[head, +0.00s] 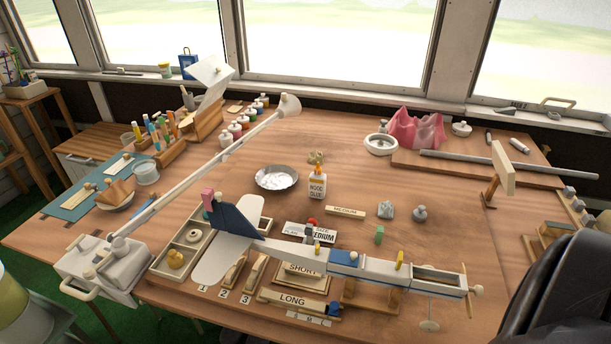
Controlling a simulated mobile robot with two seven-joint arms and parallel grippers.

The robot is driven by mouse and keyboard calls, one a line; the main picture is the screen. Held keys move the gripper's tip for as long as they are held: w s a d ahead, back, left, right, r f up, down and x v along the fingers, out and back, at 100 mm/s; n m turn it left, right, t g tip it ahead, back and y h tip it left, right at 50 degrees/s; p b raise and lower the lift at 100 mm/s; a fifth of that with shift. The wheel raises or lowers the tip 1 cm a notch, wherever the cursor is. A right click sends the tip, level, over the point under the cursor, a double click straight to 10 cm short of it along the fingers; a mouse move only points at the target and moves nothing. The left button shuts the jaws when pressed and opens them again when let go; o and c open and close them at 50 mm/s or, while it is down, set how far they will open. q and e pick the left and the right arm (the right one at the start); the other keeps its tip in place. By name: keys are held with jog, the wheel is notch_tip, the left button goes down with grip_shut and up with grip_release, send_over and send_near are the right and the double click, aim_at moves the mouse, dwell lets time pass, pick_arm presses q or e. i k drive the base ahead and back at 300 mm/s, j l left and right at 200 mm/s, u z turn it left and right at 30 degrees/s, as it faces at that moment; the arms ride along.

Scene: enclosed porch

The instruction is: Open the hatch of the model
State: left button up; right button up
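The model (312,251) is a white aeroplane lying across the front of the workbench, with a blue tail fin (232,221) at left and a propeller (474,290) at right. A blue panel (344,258) with a small pale knob sits on top of its fuselage; it looks like the hatch and appears to lie flat and closed. A yellow peg (400,259) stands on the fuselage right of it. Nearer the nose is a framed, recessed-looking bay (438,277). A wooden stand (364,293) is under the fuselage. Neither of my grippers is in view.
A white desk lamp (205,172) reaches diagonally over the bench from its base at left. A glue bottle (317,185), a metal dish (276,178) and small jars stand behind the model. Labelled wooden blocks (292,300) lie in front. A black rounded form fills the lower right.

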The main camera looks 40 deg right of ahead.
aim_at(337, 256)
jog(key=z, duration=1.55)
